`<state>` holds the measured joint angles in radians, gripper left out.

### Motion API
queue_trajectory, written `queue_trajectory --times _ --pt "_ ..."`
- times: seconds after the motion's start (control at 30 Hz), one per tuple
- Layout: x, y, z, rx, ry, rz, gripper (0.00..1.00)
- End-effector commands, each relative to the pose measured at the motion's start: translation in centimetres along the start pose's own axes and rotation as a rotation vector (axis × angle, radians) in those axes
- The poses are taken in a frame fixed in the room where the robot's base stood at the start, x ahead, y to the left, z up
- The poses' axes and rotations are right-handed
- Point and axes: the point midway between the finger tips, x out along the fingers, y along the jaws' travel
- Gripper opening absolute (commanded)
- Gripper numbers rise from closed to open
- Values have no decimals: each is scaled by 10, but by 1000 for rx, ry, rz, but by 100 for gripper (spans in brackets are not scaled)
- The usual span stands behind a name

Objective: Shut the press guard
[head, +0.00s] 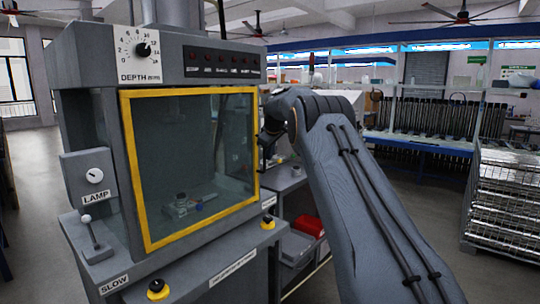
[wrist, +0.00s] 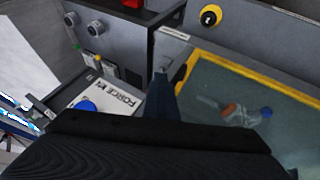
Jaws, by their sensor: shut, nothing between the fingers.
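The press guard (head: 190,150) is a clear pane in a yellow frame on the front of the grey press (head: 95,62). In the head view its frame looks flush or nearly flush with the press front; I cannot tell if a small gap is left. Its yellow frame also shows in the wrist view (wrist: 250,76) at the right. My gripper (wrist: 160,98) is shut and empty, partly hidden by its own dark body, just left of the guard's frame corner. I cannot tell whether it touches it.
Through the pane a small fixture with a blue part (head: 185,206) shows inside the press. Yellow-and-black knobs (head: 158,289) sit on the ledge below. A lamp switch box (head: 91,177) is at the left. A red bin (head: 308,226) and metal racks (head: 505,200) stand to the right.

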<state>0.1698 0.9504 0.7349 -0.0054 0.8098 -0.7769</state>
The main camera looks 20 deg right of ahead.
Motion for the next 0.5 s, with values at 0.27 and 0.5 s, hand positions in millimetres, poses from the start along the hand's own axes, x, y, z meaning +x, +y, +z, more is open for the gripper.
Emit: queue_trajectory --times 0.27,0.5 --pt "-14 -2 19 -1 -1 -5 0" --pt "-43 24 33 2 0 0 0"
